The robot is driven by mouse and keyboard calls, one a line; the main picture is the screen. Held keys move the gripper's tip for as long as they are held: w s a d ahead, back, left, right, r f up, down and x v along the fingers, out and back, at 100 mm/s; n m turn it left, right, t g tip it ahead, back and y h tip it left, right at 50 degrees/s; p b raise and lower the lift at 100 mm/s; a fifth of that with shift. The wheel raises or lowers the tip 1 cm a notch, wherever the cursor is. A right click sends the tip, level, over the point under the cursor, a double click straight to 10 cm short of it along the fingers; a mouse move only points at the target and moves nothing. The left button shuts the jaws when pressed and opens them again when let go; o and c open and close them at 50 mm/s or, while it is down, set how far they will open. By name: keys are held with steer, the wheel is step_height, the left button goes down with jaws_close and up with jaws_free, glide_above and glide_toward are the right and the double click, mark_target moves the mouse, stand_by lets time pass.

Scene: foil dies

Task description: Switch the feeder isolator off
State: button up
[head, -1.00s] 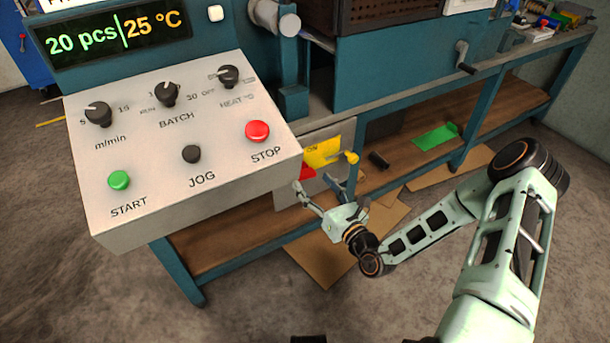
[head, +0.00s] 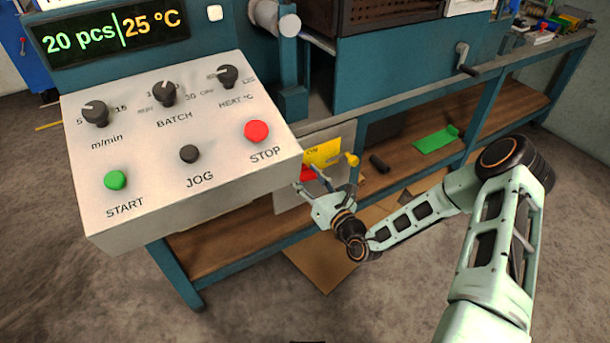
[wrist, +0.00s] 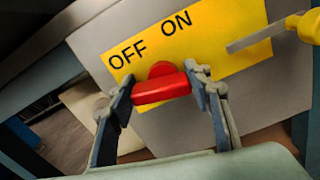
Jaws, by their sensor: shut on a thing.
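The feeder isolator is a grey box (head: 290,203) under the bench, with a yellow plate (head: 324,152) and a red handle (head: 307,174). In the wrist view the yellow plate (wrist: 235,22) reads OFF at left and ON to its upper right. The red handle (wrist: 160,90) is a bar in front of a round red hub, below the lettering. My gripper (wrist: 162,92) has one finger at each end of the bar and is shut on it. In the head view my gripper (head: 312,182) reaches the box front; its fingers partly hide the handle.
A yellow knob (head: 352,159) sits at the box's right edge; in the wrist view a grey rod (wrist: 258,38) points from it across the plate. The control panel (head: 225,170) overhangs at left. A dark cylinder (head: 379,163) and green sheet (head: 436,139) lie on the lower shelf.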

steer(key=shift+c, duration=1.1)
steer(key=shift+a+r+n+p, duration=0.1)
steer(key=shift+r+n+p, duration=0.1)
steer(key=shift+n+p, duration=0.55)
steer(key=shift+f+n+p, duration=0.1)
steer(key=shift+n+p, duration=0.25)
steer(key=shift+p, duration=0.5)
steer(key=shift+f, duration=0.15)
steer(key=o, duration=1.2)
